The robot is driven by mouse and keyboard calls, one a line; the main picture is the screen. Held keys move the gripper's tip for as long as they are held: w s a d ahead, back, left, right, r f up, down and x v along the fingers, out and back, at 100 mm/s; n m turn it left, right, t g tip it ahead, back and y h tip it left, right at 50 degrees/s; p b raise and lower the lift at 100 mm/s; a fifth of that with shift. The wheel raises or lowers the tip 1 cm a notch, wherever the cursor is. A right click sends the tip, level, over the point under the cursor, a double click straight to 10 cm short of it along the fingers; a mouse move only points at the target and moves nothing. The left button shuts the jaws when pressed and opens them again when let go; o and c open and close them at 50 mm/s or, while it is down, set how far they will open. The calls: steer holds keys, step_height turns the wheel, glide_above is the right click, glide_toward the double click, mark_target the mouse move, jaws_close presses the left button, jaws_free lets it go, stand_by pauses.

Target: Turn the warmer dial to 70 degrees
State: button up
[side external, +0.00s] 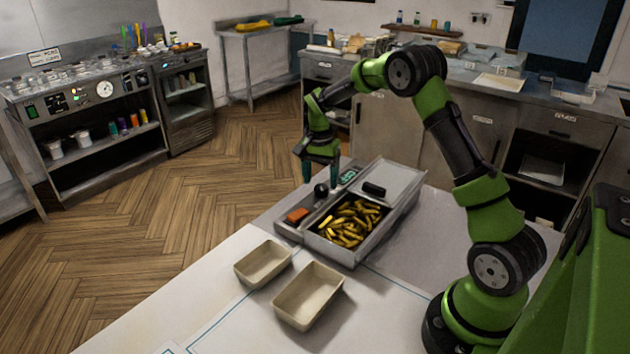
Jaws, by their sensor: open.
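The warmer (352,262) is a long metal unit on the white table, with fries (348,224) in its open front part. Its control strip runs along the left side. On the strip are a black dial (321,191), an orange switch (298,215) and a small green-lit display (348,176). The display's digits and the dial's pointer are too small to read. My gripper (321,176) is open and points down at the dial, with its fingers apart on either side just above it. I cannot tell whether they touch the dial.
A metal lid (397,179) with a black handle (374,189) covers the warmer's far part. Two empty beige trays, one smaller (263,264) and one larger (308,295), stand in front of the warmer. The table's left front is clear. Counters and shelves stand farther back.

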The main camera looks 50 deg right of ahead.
mark_target(321, 191)
steer(key=shift+f, duration=1.3)
steer(key=c, duration=1.1)
